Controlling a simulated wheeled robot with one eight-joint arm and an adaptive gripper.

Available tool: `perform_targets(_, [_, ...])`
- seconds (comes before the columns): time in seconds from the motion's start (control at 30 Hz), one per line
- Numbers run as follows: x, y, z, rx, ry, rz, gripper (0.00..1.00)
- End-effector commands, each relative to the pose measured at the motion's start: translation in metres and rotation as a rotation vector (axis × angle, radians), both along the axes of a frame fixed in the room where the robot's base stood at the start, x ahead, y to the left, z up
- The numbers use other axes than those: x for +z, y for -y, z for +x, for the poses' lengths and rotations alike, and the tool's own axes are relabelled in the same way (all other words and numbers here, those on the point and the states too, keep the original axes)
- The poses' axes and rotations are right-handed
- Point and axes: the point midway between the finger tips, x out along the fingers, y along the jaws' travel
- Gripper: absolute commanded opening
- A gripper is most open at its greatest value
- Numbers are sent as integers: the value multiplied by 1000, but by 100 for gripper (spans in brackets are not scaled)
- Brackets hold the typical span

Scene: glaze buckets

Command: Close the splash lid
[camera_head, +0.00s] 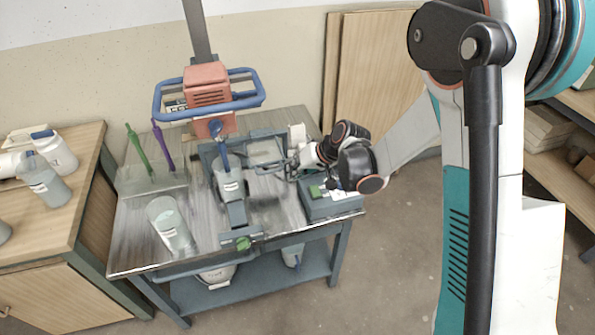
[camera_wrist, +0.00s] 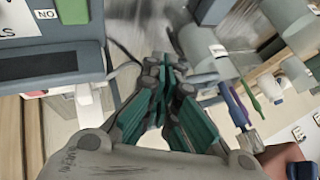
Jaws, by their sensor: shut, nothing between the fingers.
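A grey stand (camera_head: 236,213) on the bench holds a pale bucket (camera_head: 230,185) under the orange and blue mixer head (camera_head: 207,88). A clear, dark-framed panel (camera_head: 265,152) stands to the right of the bucket; it looks like the splash lid and seems swung out to the side, clear of the bucket's top. My gripper (camera_head: 290,168) is just right of this panel; I cannot tell whether they touch. In the wrist view my gripper (camera_wrist: 168,75) has its teal fingers together and empty. A pale curved part (camera_wrist: 203,60) lies just beyond the fingertips there.
A control box (camera_head: 330,203) sits below my wrist at the bench's right edge; its label (camera_wrist: 46,14) shows close by in the wrist view. A clear container (camera_head: 170,225) stands front left. Green (camera_head: 137,147) and purple (camera_head: 162,145) tools stand in a rack. A side table (camera_head: 70,215) holds bottles.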

Motion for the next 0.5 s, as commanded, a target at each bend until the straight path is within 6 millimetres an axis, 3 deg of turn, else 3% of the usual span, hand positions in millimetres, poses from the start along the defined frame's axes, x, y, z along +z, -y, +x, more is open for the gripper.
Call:
perform_targets(0.17, [0,-2,-1,1,0,-1,0])
perform_targets(0.27, [-1,-15,-5,4,0,-1,0])
perform_targets(0.5, [-1,-75,-22,7,0,-1,0])
